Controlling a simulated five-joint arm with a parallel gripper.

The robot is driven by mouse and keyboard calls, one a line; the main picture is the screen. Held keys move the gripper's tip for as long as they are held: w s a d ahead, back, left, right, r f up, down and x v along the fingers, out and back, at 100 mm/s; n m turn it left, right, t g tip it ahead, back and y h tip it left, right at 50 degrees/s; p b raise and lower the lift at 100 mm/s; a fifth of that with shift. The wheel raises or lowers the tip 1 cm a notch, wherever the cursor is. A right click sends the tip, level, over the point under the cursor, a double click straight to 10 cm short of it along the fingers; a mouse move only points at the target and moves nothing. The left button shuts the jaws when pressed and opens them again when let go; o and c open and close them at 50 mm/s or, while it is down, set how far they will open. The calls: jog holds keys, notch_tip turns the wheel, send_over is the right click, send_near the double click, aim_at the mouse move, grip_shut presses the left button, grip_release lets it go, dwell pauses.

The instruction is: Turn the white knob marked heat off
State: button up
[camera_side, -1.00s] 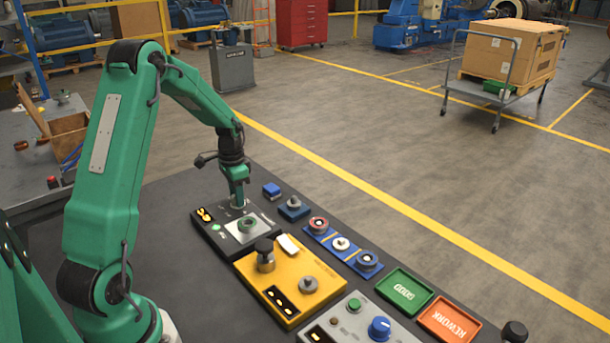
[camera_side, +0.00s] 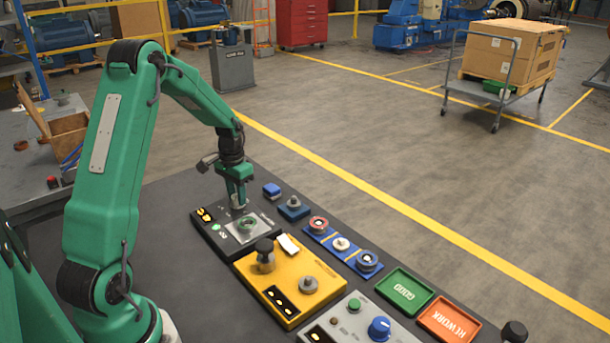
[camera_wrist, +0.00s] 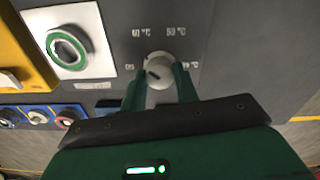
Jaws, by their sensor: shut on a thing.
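The white knob (camera_wrist: 158,74) is on a dark panel (camera_side: 207,238), with printed temperature marks around it; its dark pointer line is partly visible in the wrist view. My gripper (camera_wrist: 161,71) has one finger on each side of the knob and is shut on it. In the side view my gripper (camera_side: 239,203) points down at the panel's far part, and the fingers mostly hide the knob. An amber display (camera_side: 204,215) and a lit green light (camera_side: 215,227) are on the same panel.
Beside the knob is a silver plate with a green ring (camera_side: 247,224). Blue blocks (camera_side: 293,207), a blue strip of round parts (camera_side: 341,245), and green (camera_side: 404,290) and orange (camera_side: 448,319) trays lie to the right.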

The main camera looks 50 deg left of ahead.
jog(key=n, duration=0.4)
jog(key=shift+n, duration=0.3)
jog(key=shift+r+n, duration=0.1)
jog(key=shift+n, duration=1.6)
jog(key=o, duration=1)
jog(key=shift+r, duration=3.85)
